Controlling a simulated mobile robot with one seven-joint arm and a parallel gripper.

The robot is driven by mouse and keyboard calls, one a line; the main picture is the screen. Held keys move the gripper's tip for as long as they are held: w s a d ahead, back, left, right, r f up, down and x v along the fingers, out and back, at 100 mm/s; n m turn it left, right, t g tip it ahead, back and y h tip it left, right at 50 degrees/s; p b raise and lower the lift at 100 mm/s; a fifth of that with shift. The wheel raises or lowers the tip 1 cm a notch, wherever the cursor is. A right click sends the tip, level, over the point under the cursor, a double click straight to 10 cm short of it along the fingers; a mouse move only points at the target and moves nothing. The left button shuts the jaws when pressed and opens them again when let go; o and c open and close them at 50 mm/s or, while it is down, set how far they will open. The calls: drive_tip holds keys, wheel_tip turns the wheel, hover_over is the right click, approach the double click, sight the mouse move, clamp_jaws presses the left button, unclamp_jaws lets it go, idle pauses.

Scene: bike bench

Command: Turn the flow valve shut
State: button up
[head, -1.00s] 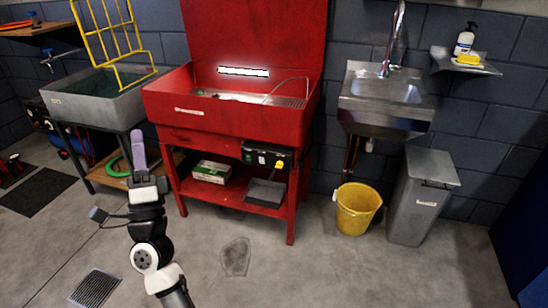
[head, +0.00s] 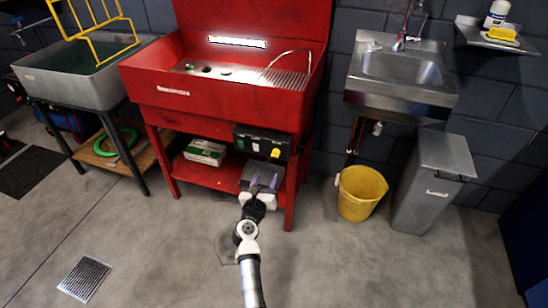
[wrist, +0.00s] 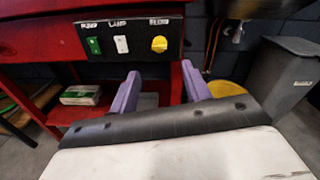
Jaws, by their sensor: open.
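A black control box (head: 263,142) hangs under the front of the red parts washer. It carries a round yellow knob (head: 276,153) at its right end, which looks like the flow valve. In the wrist view the knob (wrist: 159,44) sits under a small label too blurred to read surely, and its turn position is unclear. My gripper (head: 265,181) is below the knob in the head view, its two purple fingers apart and empty. In the wrist view the gripper (wrist: 160,78) points toward the box, with the knob above and between the fingertips. The fingers appear clear of it.
The box also has a green switch (wrist: 94,46) and a white switch (wrist: 121,44). The red washer (head: 210,118) has legs and a low shelf with a white-green carton (head: 205,152). A yellow bucket (head: 361,193) and grey bin (head: 432,183) stand right. Floor in front is open.

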sight(276, 154)
drive_tip(key=b+x, duration=0.1)
drive_tip(key=x, duration=0.9)
drive_tip(key=shift+w, duration=0.3)
drive_tip(key=c, duration=0.9)
drive_tip(key=shift+c, duration=0.2)
